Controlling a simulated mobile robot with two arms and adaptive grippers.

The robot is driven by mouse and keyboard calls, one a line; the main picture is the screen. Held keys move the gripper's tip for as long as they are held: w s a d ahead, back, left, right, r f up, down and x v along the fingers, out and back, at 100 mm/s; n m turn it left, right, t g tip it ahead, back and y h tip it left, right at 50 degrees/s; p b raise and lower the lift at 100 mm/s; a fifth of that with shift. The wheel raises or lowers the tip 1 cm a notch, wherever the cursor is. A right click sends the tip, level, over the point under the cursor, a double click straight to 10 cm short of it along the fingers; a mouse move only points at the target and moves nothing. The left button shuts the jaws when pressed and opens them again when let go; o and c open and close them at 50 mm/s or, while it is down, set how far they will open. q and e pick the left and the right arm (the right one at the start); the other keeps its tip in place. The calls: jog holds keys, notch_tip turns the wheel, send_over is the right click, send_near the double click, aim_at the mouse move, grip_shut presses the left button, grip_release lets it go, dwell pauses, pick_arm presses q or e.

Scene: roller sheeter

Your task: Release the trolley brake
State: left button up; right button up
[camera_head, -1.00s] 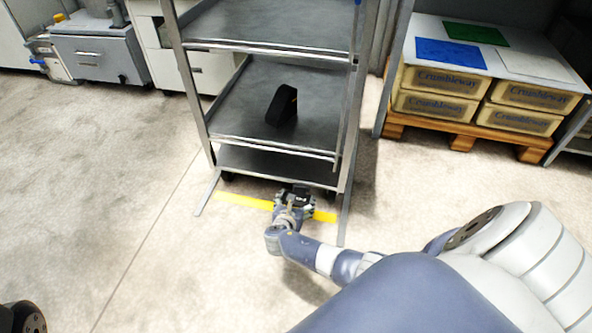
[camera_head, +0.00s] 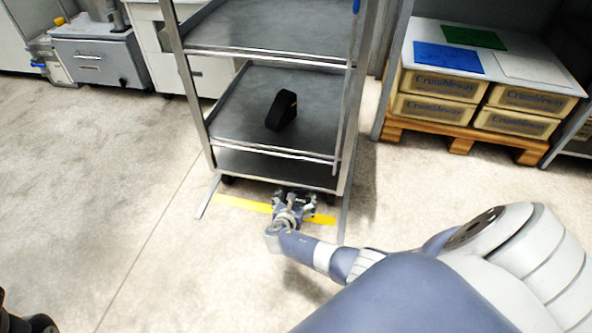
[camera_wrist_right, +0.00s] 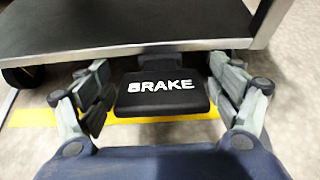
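The grey metal trolley (camera_head: 258,160) stands in the middle of the head view. Its black brake pedal (camera_wrist_right: 165,92), lettered BRAKE in white, sticks out under the lower front edge and fills the middle of the right wrist view. My right gripper (camera_wrist_right: 163,88) is open, with one finger on each side of the pedal. It also shows low at the trolley's front in the head view (camera_head: 294,197).
A black wedge-shaped object (camera_head: 281,110) sits on a trolley shelf. Yellow tape (camera_head: 242,203) marks the floor under the trolley's front. Crumbleway crates (camera_head: 440,83) sit on a wooden pallet (camera_head: 461,145) at the right. The floor at the left is clear.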

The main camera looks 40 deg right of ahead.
jog(key=shift+s+a+f, duration=0.2)
jog(key=shift+f, duration=0.1)
jog(key=shift+s+a+r, duration=0.15)
jog(key=shift+s+a, duration=0.1)
jog(key=shift+a, duration=0.05)
jog(key=v, duration=1.1)
jog(key=shift+r, duration=0.1)
